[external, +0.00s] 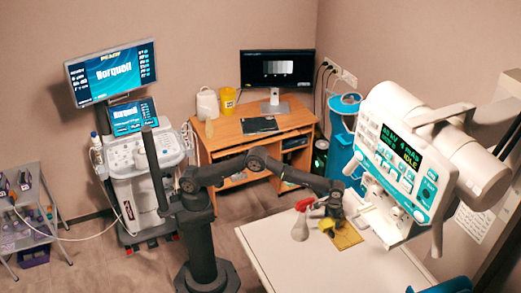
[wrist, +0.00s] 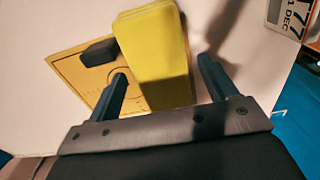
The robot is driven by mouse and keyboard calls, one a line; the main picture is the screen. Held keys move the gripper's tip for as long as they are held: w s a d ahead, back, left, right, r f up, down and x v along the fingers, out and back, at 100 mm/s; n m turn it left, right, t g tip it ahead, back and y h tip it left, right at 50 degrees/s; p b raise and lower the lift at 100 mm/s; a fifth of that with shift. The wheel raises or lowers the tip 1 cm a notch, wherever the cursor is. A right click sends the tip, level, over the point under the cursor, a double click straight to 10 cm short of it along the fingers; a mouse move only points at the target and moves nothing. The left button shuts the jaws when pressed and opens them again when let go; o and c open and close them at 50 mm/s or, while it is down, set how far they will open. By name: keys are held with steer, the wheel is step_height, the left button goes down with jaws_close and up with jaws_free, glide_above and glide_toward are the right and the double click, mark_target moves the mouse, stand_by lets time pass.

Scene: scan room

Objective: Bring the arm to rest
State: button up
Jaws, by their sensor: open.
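My arm reaches from its dark base column on the left across to the white table. My gripper (external: 331,212) is low over the table, next to a yellow object (external: 326,225). In the wrist view the gripper (wrist: 163,67) is open, with its two dark blue fingers apart. A yellow block (wrist: 155,50) shows between and beyond the fingertips; I cannot tell whether they touch it. The block lies partly over a flat yellow board (wrist: 78,66), which also shows in the external view (external: 348,237). A small dark piece (wrist: 100,52) is on the board.
A spray bottle (external: 300,226) with a red head stands left of my gripper on the white table (external: 285,262). An X-ray unit (external: 400,165) hangs close on the right. An ultrasound cart (external: 140,165) and wooden desk (external: 225,143) stand behind. The table's near part is clear.

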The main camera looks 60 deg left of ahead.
steer(key=shift+r, duration=0.95)
steer(key=shift+f, duration=0.15)
step_height(320, 180, down, 3)
steer(key=shift+f, duration=0.15)
step_height(320, 180, up, 12)
step_height(320, 180, down, 12)
steer(key=shift+f, duration=0.1)
step_height(320, 180, up, 18)
steer(key=s+d+f, duration=0.2)
steer(key=s+d, duration=0.4)
steer(key=s, duration=0.5)
steer(key=s+d+f, duration=0.2)
steer(key=s+d, duration=0.3)
steer(key=s, duration=0.5)
steer(key=s+f, duration=0.2)
steer(key=s, duration=0.8)
steer(key=s+f, duration=0.3)
steer(key=s, duration=0.6)
steer(key=shift+s+f, duration=0.15)
steer(key=shift+s, duration=0.2)
